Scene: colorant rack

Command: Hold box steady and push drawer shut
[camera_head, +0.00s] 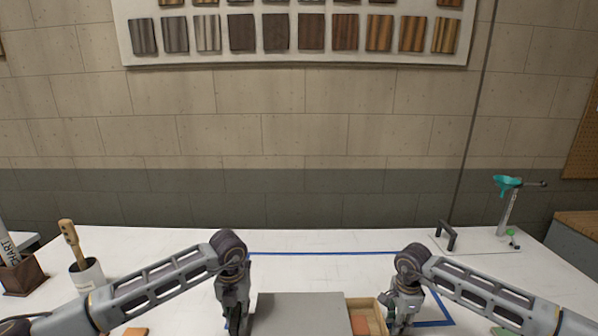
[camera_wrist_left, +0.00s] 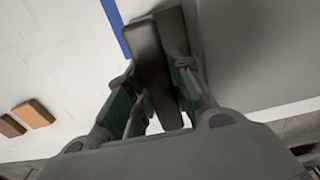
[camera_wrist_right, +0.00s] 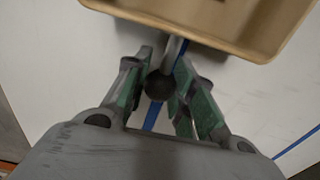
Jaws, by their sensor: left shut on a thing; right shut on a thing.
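The grey box (camera_head: 298,312) sits on the table at the bottom centre of the head view. Its wooden drawer (camera_head: 352,303) sticks out to the right, with an orange-brown block (camera_head: 360,325) inside. My left gripper (camera_head: 236,322) is at the box's left side. In the left wrist view it is shut on a dark bar-like handle (camera_wrist_left: 158,75) beside the grey box wall (camera_wrist_left: 255,50). My right gripper (camera_head: 398,322) is at the drawer's outer end. In the right wrist view its fingers close around a dark round knob (camera_wrist_right: 158,86) on a stem from the drawer (camera_wrist_right: 225,25).
Blue tape lines (camera_head: 320,254) mark the white table around the box. A white cup with a wooden-handled tool (camera_head: 88,275) and a brown holder (camera_head: 22,275) stand at the left. A plate with a black handle (camera_head: 447,236) and a teal-topped stand (camera_head: 507,205) are at the back right.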

